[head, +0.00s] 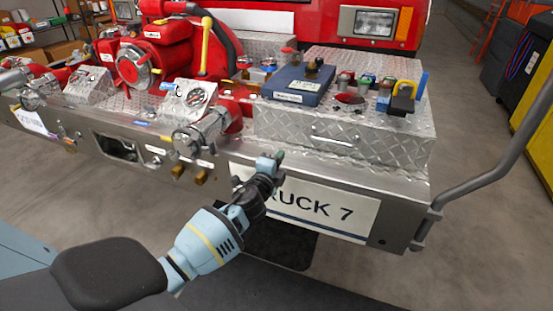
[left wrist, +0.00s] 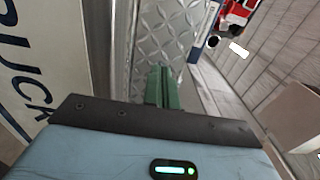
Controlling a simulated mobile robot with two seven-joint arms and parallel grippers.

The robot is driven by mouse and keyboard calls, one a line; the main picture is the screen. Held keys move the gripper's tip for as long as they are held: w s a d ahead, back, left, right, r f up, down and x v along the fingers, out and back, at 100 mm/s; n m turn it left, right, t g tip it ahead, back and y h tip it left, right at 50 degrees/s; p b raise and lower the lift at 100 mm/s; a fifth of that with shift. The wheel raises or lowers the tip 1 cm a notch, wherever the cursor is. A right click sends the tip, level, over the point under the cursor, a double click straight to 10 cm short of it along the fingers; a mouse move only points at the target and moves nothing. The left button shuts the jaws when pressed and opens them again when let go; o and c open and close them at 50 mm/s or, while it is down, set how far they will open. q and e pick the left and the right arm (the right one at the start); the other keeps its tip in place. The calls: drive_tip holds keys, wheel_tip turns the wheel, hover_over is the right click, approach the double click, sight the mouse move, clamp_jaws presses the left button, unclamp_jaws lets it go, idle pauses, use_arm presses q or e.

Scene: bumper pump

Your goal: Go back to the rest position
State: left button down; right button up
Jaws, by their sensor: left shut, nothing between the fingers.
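My left gripper (head: 277,157) is in front of the fire truck's bumper, near the upper left of the white sign reading "TRUCK 7" (head: 330,212). My forearm covers the sign's left end. In the left wrist view the green fingers (left wrist: 162,88) are together and hold nothing. They point along the diamond-plate metal (left wrist: 165,35), and whether they touch it is not clear. My right gripper is in neither view.
The metal bumper deck carries a red pump (head: 137,62), a gauge (head: 196,97), a diamond-plate box (head: 345,135) and a blue case (head: 298,85) among small items. A grey rail (head: 490,180) rises at right. Floor (head: 470,240) is open beyond the bumper's right end.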

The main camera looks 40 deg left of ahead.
use_arm(q)
drive_tip(key=shift+s+d, duration=0.1)
drive_tip(key=shift+s, duration=0.45)
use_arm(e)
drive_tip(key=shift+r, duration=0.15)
